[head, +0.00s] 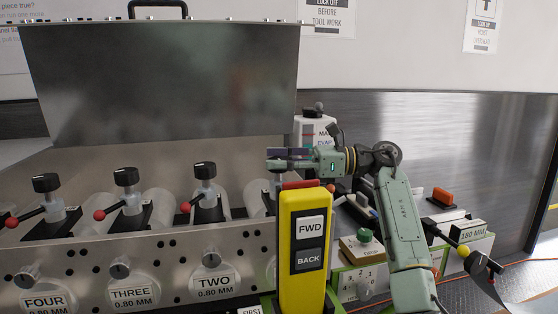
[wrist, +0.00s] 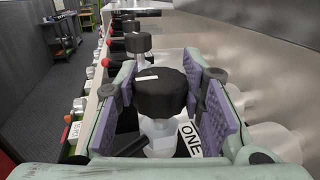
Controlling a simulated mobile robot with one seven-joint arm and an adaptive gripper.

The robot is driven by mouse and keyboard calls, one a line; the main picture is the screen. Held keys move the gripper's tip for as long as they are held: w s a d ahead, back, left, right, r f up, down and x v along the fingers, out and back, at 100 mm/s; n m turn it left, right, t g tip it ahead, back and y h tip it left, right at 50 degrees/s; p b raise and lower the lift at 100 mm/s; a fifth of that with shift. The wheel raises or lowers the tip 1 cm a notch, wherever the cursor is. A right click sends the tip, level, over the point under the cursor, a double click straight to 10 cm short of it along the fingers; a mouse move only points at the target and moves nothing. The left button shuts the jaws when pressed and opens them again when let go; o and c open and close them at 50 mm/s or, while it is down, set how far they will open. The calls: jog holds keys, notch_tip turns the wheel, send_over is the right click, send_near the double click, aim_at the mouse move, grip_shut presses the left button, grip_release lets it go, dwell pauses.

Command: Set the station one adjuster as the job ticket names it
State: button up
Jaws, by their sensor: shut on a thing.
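My gripper (head: 288,158) reaches in from the right at the station one adjuster, above the roller row. In the wrist view my gripper (wrist: 168,100) has its purple pads on either side of the adjuster's black knob (wrist: 160,92), shut on it. A white mark shows on the knob's top. A grey stem stands below it, with a label reading ONE (wrist: 190,138) beside it. In the head view the gripper hides the knob. No job ticket is readable in either view.
Similar black-knobbed adjusters stand at station two (head: 204,172), three (head: 125,177) and four (head: 46,183), with red-balled levers. A yellow FWD/BACK pendant (head: 305,280) stands in front. A raised metal cover (head: 165,80) is behind.

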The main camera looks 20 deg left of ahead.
jog(key=shift+g, duration=0.3)
jog(key=o, duration=1.2)
jog(key=shift+c, duration=0.2)
jog(key=v, duration=1.2)
jog(key=shift+r, duration=0.15)
jog(key=shift+s, duration=0.1)
